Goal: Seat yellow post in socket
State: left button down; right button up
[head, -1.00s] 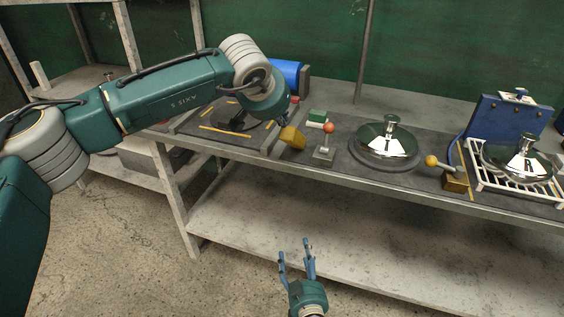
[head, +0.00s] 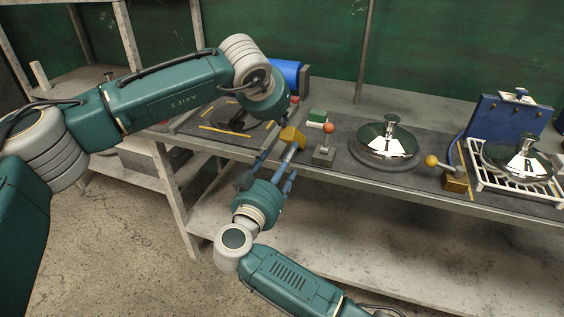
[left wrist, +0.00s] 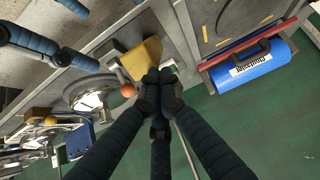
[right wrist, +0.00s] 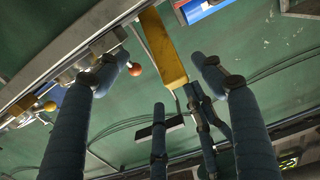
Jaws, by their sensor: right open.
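The yellow post (head: 293,137) is a blocky yellow bar held tilted over the front edge of the bench. My left gripper (left wrist: 158,88) is shut on one end of it, and the other end sticks out past the fingertips. My right gripper (head: 268,180) is below and in front of the post, fingers spread and pointing up at it. In the right wrist view the post (right wrist: 163,48) lies between and beyond the open fingers, with no clear contact. I cannot make out which part is the socket.
A grey block with a red-ball lever (head: 324,155) stands right of the post. Further right are a polished lid (head: 384,146), a yellow-ball lever on a yellow base (head: 456,182) and a white rack (head: 488,183). A blue drum (left wrist: 250,72) is behind. The lower shelf (head: 380,215) is bare.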

aim_at(297, 138)
pick_arm(q)
jog(key=shift+f, duration=0.3)
pick_arm(e)
jog(key=x, duration=1.2)
jog(key=c, duration=1.5)
pick_arm(q)
jog(key=shift+r, duration=0.5)
pick_arm(e)
jog(key=shift+w+d+f, duration=0.1)
jog(key=shift+f, duration=0.05)
jog(key=shift+c, duration=0.2)
pick_arm(q)
jog(key=shift+w+d+r, duration=0.1)
jog(key=shift+w, duration=0.05)
pick_arm(e)
jog(key=shift+w+f, duration=0.1)
pick_arm(q)
jog(key=shift+r, duration=0.15)
